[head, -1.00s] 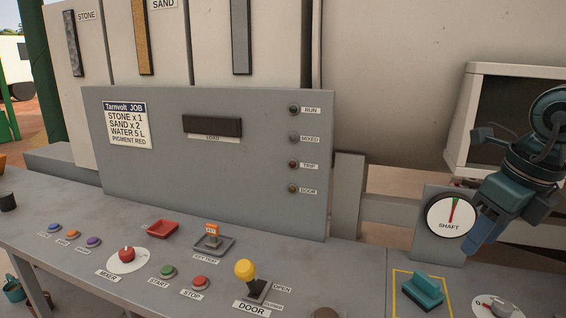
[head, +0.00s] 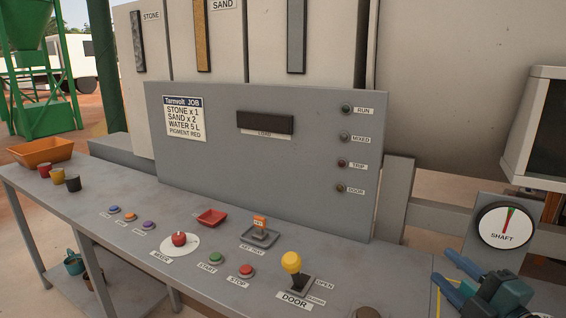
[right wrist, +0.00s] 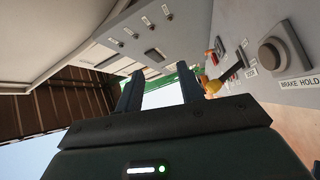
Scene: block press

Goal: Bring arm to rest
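My right gripper (head: 447,271) is low at the right of the head view, over the right end of the grey console (head: 110,185). Its two blue fingers are spread and point left. In the right wrist view the fingers (right wrist: 160,92) stand apart with nothing between them. The gripper hides most of the yellow-outlined patch of the console and its switch. My left gripper is in neither view.
The yellow-knobbed door lever (head: 291,263) stands left of the gripper. The brake hold button (right wrist: 285,55) is close by in the right wrist view. The shaft gauge (head: 506,226) rises behind. An orange tray (head: 40,152) and small cups sit at the far left.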

